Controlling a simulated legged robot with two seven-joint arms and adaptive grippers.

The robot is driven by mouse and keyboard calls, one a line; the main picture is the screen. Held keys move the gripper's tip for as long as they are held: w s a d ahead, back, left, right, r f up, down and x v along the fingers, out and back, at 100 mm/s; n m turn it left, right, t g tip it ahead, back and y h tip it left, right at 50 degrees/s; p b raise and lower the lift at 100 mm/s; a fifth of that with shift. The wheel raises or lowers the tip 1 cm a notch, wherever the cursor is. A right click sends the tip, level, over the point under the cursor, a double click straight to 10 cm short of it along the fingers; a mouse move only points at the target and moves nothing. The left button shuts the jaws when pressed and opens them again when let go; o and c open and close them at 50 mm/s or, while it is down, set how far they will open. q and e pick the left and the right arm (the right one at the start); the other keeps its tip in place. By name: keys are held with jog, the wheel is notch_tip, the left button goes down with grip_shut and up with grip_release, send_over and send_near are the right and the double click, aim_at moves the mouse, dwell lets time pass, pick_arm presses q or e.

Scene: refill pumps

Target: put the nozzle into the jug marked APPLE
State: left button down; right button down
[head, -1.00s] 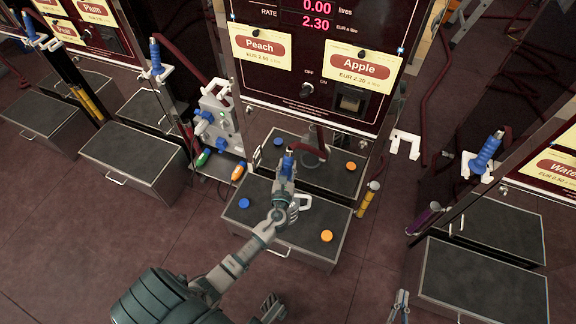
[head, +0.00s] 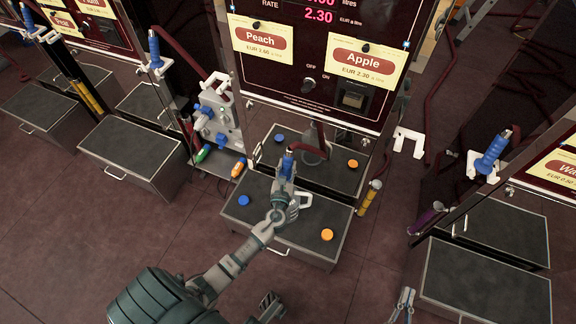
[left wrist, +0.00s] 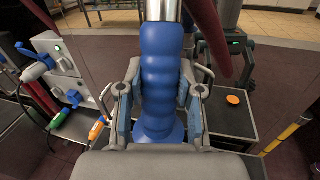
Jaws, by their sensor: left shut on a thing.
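My left gripper (head: 287,178) is shut on the blue grip of the nozzle (head: 288,163). The nozzle stands upright above the pump's front ledge, and its grip fills the middle of the left wrist view (left wrist: 160,75). I cannot read a mark on either. The Apple label (head: 362,64) is on the panel above, at right. My right gripper (head: 406,298) is at the bottom edge, far from these.
Blue caps (head: 243,201) and orange caps (head: 327,235) lie on the ledge (head: 290,238). A white socket box (head: 215,122) with plugs stands left of the pump. A yellow tube (head: 369,197) stands at the ledge's right. Neighbouring pumps stand on both sides.

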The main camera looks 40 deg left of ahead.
pick_arm(q)
jog(key=shift+f, duration=0.3)
jog(key=shift+f+b, duration=0.15)
jog(key=shift+b, duration=0.2)
jog(key=c, duration=0.7)
grip_release()
pick_arm(e)
jog(key=shift+s+r+t, duration=0.2)
jog(key=shift+r+t, duration=0.25)
jog(key=shift+r, duration=0.05)
jog(key=shift+s+r+t, duration=0.2)
jog(key=shift+r+t, duration=0.25)
jog(key=shift+r, duration=0.05)
pick_arm(q)
jog(key=shift+s+d+f, duration=0.1)
jog(key=shift+s+d, duration=0.1)
jog(key=shift+s, duration=0.2)
jog(key=v, duration=1.1)
